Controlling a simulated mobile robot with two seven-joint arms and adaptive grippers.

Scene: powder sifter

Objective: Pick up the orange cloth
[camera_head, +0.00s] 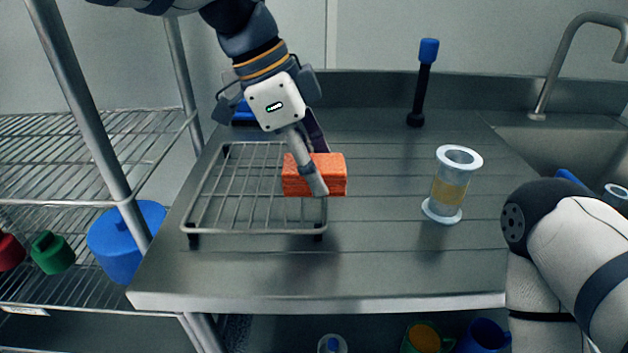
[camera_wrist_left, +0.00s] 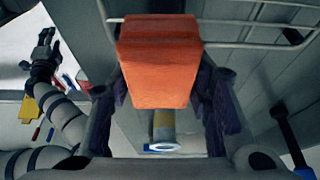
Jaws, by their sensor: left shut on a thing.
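The orange cloth (camera_head: 330,172) looks like a thick folded block at the right end of the wire rack (camera_head: 257,231). My left gripper (camera_head: 313,178) comes down on it from above and is shut on it, with one finger in front. In the left wrist view the orange cloth (camera_wrist_left: 160,65) sits between the two dark finger pads of my left gripper (camera_wrist_left: 162,85). Whether the cloth touches the rack or hangs just above it is hard to tell. My right gripper (camera_wrist_left: 42,60) shows small at the left of that view; its jaw state is unclear.
A clear cylinder with a yellowish band (camera_head: 450,190) stands upright on the steel counter (camera_head: 400,270), right of the cloth. A blue-topped black tool (camera_head: 424,85) stands behind. The sink (camera_head: 570,150) is at right, wire shelves (camera_head: 85,195) at left. Counter between rack and cylinder is clear.

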